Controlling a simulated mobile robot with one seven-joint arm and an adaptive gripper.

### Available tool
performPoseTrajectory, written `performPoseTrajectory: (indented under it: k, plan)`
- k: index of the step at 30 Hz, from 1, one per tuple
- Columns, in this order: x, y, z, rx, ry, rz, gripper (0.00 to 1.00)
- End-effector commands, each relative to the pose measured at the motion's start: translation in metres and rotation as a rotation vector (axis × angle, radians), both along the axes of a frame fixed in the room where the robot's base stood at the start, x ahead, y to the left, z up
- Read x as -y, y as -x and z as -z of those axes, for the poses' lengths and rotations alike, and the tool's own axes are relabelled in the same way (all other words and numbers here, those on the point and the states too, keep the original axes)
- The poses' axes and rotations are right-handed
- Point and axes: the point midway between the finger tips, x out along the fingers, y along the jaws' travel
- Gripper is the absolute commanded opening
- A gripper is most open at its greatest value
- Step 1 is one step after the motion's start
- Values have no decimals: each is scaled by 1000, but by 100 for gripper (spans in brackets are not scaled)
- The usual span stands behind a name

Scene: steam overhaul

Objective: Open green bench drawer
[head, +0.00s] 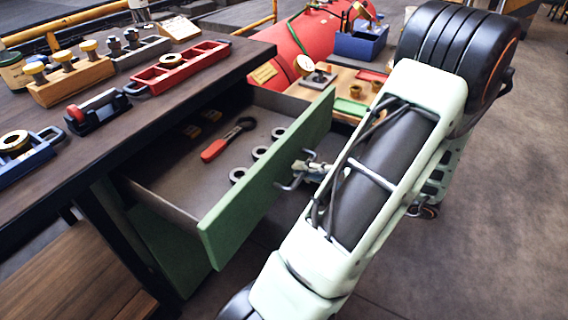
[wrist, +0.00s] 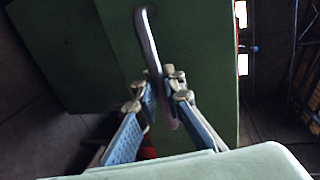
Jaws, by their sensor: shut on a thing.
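The green bench drawer (head: 262,172) stands pulled well out from under the dark bench top (head: 140,95). Its inside shows a red-handled tool (head: 228,138), several metal rings (head: 259,152) and small brown pieces at the back. My gripper (head: 303,172) is at the outer face of the green front, at the metal handle (head: 290,184). In the wrist view the handle (wrist: 148,45) runs between the two fingers of my gripper (wrist: 163,100), which are shut on it. Part of the handle is hidden behind the fingers.
On the bench top stand a red tray (head: 180,68), a wooden block with knobs (head: 70,82) and a blue tray (head: 25,160). A red cylinder (head: 300,45) and a wooden-topped surface with small parts (head: 345,88) lie beyond the drawer. Open floor (head: 480,220) is at right.

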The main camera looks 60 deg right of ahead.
Motion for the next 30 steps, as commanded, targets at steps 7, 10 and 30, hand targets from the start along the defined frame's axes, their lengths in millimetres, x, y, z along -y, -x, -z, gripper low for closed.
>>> performPoseTrajectory:
  k: [7, 10, 30]
  plan:
    - [2, 23, 0, 0, 0, 0, 0]
    - [2, 26, 0, 1, 0, 0, 0]
    - [2, 26, 0, 1, 1, 0, 27]
